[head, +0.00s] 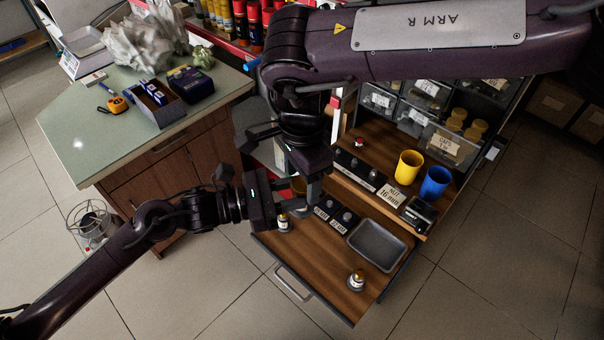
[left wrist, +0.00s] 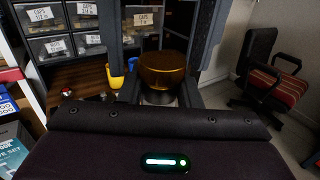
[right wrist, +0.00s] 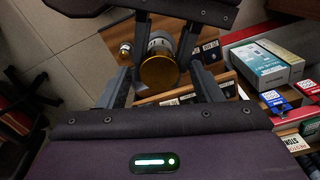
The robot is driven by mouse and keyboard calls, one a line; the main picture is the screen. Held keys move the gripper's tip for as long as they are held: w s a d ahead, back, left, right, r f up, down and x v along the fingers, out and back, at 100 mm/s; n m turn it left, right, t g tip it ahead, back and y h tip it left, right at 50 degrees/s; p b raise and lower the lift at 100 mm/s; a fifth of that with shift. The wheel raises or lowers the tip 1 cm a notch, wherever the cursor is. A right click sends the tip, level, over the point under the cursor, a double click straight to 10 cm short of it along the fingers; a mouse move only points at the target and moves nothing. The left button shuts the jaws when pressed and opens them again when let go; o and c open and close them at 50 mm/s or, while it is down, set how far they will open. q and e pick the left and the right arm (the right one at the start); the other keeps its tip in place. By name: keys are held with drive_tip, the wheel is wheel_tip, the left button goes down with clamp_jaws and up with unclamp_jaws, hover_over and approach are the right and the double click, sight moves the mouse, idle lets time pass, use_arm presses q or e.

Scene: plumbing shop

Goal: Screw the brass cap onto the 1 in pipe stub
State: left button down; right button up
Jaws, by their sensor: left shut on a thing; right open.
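The brass cap (left wrist: 165,72) is a wide golden disc between the grippers. It also shows in the head view (head: 299,186) and faces the camera in the right wrist view (right wrist: 159,73). A grey cylinder (left wrist: 158,98), seemingly the pipe stub, is directly beneath it; how far the cap is threaded on cannot be told. My left gripper (head: 280,200) comes in sideways and is shut on the grey cylinder. My right gripper (head: 303,182) points down from above; its open fingers (right wrist: 163,88) stand on either side of the cap.
An open wooden drawer (head: 320,287) lies below, with a grey tray (head: 377,245), small white-labelled pieces (head: 357,280) and dark labelled blocks. Behind are yellow (head: 408,167) and blue cups (head: 434,183) and labelled bins. A green-topped counter (head: 95,135) is at left.

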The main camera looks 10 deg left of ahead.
drive_tip(key=shift+r, duration=0.1)
drive_tip(key=shift+r, duration=2.2)
drive_tip(key=shift+c, duration=0.5)
drive_tip(key=shift+r, duration=0.15)
wheel_tip(320, 180, up, 3)
drive_tip(key=n, duration=0.3)
drive_tip(key=shift+r, duration=0.1)
